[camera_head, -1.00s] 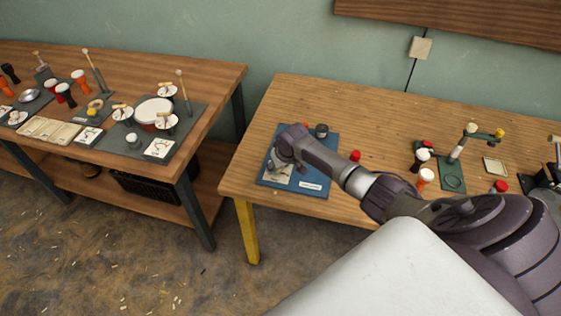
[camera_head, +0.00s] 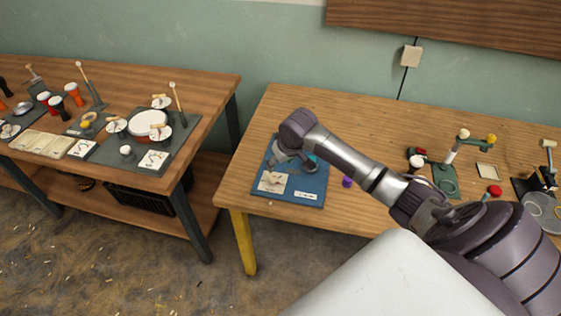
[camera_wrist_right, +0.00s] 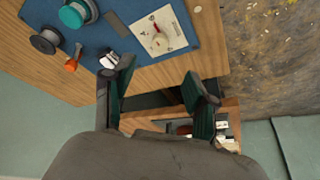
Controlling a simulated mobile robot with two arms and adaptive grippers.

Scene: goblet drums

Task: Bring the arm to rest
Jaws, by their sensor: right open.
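My right arm (camera_head: 345,160) reaches in from the right over the right-hand table. My right gripper (camera_head: 293,158) hangs above the blue mat (camera_head: 312,184), with its fingers small and partly hidden by the wrist. In the wrist view the right gripper (camera_wrist_right: 158,82) has its two dark green fingers wide apart, with nothing between them. The blue mat (camera_wrist_right: 120,12) there bears a white card (camera_wrist_right: 172,36) and a teal round piece (camera_wrist_right: 77,13). My left gripper is out of view.
A purple piece (camera_head: 347,181) stands on the wooden table (camera_head: 240,180) near my forearm. The left table (camera_head: 215,85) holds several drums. A gap separates the tables.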

